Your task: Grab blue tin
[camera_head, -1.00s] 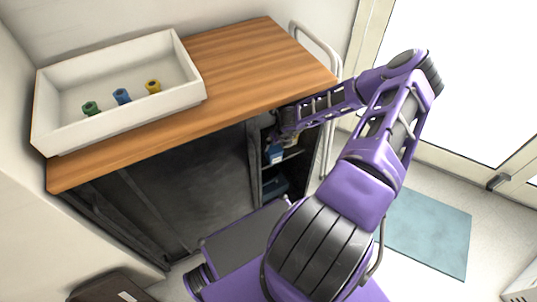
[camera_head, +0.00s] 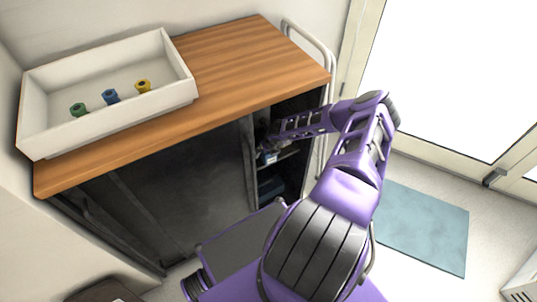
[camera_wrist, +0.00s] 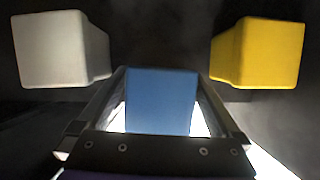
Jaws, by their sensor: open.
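The blue tin (camera_wrist: 161,100) is a plain blue block in the middle of the wrist view. It stands between the two dark fingers of my gripper (camera_wrist: 161,74), which are open, one along each side of it. I cannot tell whether they touch it. In the head view my gripper (camera_head: 264,146) reaches into the open right part of the cabinet, at the upper shelf.
In the wrist view a white block (camera_wrist: 58,50) is at left and a yellow block (camera_wrist: 262,53) at right, both close to my gripper. The cabinet's wooden top (camera_head: 235,60) bears a white tray (camera_head: 110,130) with green, blue and yellow pieces. A dark blue object (camera_head: 271,187) sits lower inside.

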